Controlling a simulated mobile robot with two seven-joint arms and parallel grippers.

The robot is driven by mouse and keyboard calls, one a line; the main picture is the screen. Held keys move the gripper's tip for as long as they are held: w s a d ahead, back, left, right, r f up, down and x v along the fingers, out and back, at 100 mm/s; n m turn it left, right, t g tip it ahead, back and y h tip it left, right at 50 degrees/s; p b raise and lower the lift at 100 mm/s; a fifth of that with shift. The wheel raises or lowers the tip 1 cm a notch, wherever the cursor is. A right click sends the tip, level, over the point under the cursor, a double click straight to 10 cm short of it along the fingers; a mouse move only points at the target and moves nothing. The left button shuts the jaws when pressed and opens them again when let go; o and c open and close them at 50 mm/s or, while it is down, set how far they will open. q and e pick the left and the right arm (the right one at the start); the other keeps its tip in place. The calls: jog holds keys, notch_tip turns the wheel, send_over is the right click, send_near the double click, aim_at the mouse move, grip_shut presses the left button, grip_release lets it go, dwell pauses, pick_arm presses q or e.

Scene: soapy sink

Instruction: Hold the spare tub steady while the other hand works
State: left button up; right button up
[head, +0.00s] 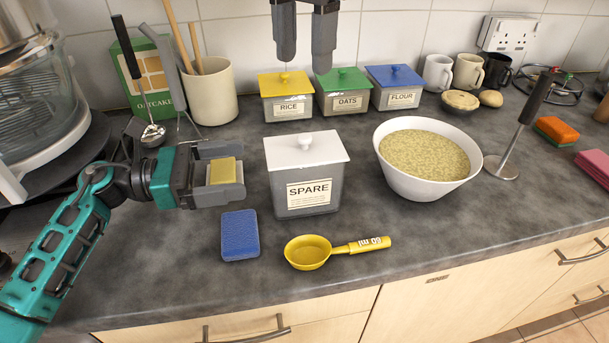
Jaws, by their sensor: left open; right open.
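My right gripper (305,48) hangs from the top edge, fingers down, open and empty, above and behind the spare tub in the picture.
Rice (287,98), oats (342,92) and flour (394,88) tubs stand lidded behind. A white bowl (428,185) of grainy food stands right of the spare tub. A blue sponge (240,235) and yellow scoop (310,252) lie in front. The counter's front right is clear.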

aim_at(290, 161)
pick_arm(q)
jog(key=d, duration=0.3)
jog(key=w+d, duration=0.1)
jog(key=d, duration=0.2)
jog(key=w+d, duration=0.1)
jog(key=d, duration=0.3)
jog(key=shift+c, duration=0.3)
